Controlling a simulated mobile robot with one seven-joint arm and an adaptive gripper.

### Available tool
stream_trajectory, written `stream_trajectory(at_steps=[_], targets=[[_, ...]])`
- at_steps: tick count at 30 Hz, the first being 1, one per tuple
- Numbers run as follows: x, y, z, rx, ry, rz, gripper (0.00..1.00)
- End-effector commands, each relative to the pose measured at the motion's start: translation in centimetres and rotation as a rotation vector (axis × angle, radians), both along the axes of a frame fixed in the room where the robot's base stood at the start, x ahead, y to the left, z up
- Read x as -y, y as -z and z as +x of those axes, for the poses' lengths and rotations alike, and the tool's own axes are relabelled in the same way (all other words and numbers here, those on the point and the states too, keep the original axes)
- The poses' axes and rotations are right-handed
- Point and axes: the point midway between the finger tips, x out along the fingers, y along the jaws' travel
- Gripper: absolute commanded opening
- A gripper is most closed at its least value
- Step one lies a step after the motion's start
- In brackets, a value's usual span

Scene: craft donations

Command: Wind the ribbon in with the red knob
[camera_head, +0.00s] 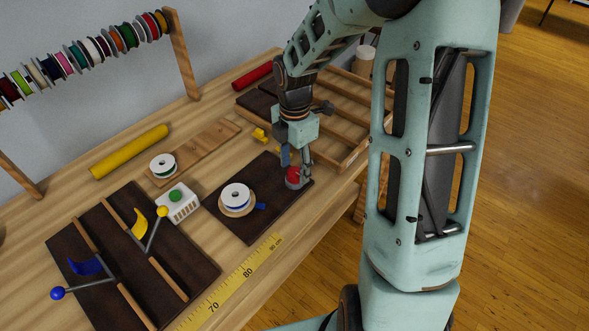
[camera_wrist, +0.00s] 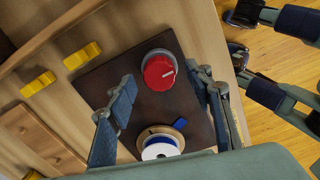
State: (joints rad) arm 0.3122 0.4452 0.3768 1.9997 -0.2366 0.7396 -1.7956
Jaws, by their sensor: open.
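The red knob (camera_head: 293,174) has a grey base and stands at the right end of a dark brown board (camera_head: 262,173). A white spool (camera_head: 236,191) sits on a round wooden disc on the same board. A short end of blue ribbon (camera_head: 262,206) sticks out from it. My gripper (camera_head: 295,161) is at the knob, pointing down. In the wrist view my gripper (camera_wrist: 161,80) is open, one finger on each side of the knob. I cannot tell whether they touch it.
A white box with a green button (camera_head: 178,204) and a board with yellow and blue levers (camera_head: 130,260) stand left. A yellow tape measure (camera_head: 235,286) lies along the front edge. A wooden rack (camera_head: 345,125) is behind my gripper. Yellow blocks (camera_wrist: 82,56) lie beside the board.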

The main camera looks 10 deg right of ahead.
Motion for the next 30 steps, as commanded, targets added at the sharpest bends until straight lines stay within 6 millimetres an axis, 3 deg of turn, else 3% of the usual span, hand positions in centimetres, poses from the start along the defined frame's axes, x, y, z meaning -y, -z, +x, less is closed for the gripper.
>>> stream_trajectory(at_steps=[4,13,24,30], targets=[[-0.04,0.99,0.0,0.0,-0.001,-0.001,0.47],[0.0,1.11,0.03,0.001,0.0,0.0,0.46],[0.0,1.08,0.03,0.001,0.0,0.0,0.05],[0.0,1.07,0.04,0.001,0.011,-0.001,0.05]])
